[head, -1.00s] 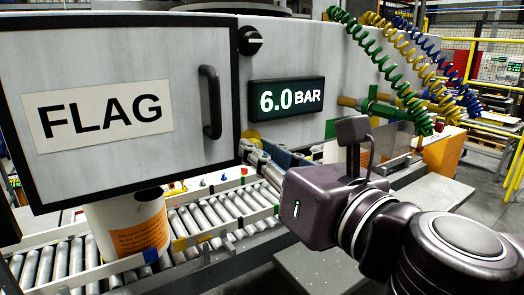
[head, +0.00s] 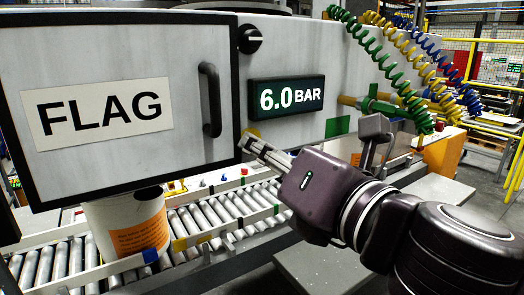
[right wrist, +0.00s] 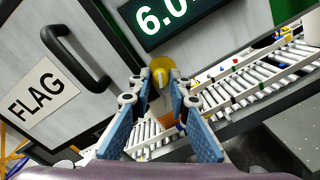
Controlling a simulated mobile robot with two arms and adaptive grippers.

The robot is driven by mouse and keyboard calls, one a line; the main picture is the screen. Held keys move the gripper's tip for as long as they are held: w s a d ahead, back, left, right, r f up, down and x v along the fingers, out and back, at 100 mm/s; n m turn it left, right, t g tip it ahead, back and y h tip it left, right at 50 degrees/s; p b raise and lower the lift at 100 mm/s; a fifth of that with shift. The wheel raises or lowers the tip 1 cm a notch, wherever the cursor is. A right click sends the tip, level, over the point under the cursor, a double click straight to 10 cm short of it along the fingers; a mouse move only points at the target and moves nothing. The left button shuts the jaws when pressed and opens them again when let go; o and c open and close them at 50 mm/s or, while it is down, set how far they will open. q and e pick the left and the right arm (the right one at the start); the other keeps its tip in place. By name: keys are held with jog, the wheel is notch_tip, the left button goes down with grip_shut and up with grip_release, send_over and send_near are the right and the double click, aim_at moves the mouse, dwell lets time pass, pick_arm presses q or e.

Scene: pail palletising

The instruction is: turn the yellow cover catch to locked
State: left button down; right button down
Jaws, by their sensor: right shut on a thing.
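The yellow catch (right wrist: 174,63) sits on the grey machine wall, just below the pressure display and beside the cover's edge. In the head view only a small part of the catch (head: 254,132) shows beside my fingertips. The grey cover (head: 120,167) marked FLAG has a black frame and lies closed against the machine. My right gripper (head: 247,145) reaches the catch from the right. In the right wrist view my right gripper (right wrist: 159,82) has its fingertips shut on the catch. The fingers hide part of the catch, and I cannot tell its turn position. My left gripper is not in view.
The black cover handle (head: 210,101) is left of the catch. The display (head: 286,97) reads 6.0 BAR. A white pail (head: 127,220) stands on the roller conveyor (head: 215,212) below the cover. Coiled hoses (head: 385,62) hang at the upper right.

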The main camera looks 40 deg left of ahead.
jog(key=m, duration=1.2)
jog(key=shift+w+g, duration=0.1)
jog(key=shift+g, duration=0.3)
jog(key=shift+m, duration=0.3)
jog(key=c, duration=1.8)
grip_release()
jog(key=shift+d, duration=0.1)
jog(key=shift+r, duration=0.1)
